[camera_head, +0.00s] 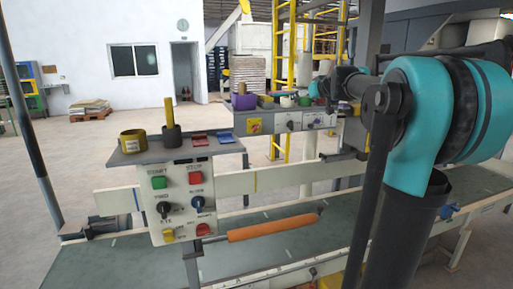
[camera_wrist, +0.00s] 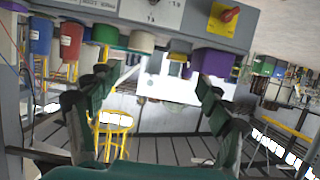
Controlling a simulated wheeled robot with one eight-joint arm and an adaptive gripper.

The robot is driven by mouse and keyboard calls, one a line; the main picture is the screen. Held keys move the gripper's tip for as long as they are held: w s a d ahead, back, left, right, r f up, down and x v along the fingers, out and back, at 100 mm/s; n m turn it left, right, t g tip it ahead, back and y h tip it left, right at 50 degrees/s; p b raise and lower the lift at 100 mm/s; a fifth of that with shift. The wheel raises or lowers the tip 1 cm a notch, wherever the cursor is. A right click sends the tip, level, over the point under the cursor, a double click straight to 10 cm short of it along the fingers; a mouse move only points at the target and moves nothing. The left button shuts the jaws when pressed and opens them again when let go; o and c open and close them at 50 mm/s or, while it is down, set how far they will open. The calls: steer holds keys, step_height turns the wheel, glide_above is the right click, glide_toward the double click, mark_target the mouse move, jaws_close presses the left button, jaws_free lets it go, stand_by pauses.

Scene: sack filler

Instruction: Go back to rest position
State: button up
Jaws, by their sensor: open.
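My gripper (camera_wrist: 155,95) is open in the wrist view, with its dark fingers apart at left and right and nothing between them. The wrist view looks upside down. Beyond the fingers it shows the second control panel's shelf with a purple bin (camera_wrist: 212,62), a white cup (camera_wrist: 141,42) and a green cup (camera_wrist: 105,33). In the head view my teal and black arm fills the right side and reaches toward that far panel (camera_head: 290,122). My gripper's fingers cannot be made out clearly there.
The near control panel (camera_head: 181,205) carries buttons and knobs, with a yellow tape roll (camera_head: 133,141) and a dark cup (camera_head: 172,137) on its shelf. An orange roller (camera_head: 275,228) lies over the green conveyor (camera_head: 255,250). A yellow ladder (camera_head: 282,75) stands behind. Open floor lies at left.

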steer(key=s+a+f+g, duration=0.2)
steer(key=s+f+g, duration=0.1)
steer(key=s+f, duration=0.75)
steer(key=s+a+f+g, duration=0.25)
steer(key=s+f, duration=0.45)
steer(key=f, duration=0.7)
steer(key=s+d+f+m+g+h, duration=0.1)
steer(key=s+d+f+g+h, duration=0.1)
steer(key=s+f, duration=0.9)
steer(key=s+d+f+m+g+h, duration=0.1)
steer(key=s+d+f+m+h, duration=0.1)
steer(key=s+f, duration=0.8)
steer(key=s, duration=0.4)
steer(key=shift+d+f+m+g, duration=0.15)
steer(key=shift+f+m+g, duration=0.15)
steer(key=shift+f+g, duration=0.1)
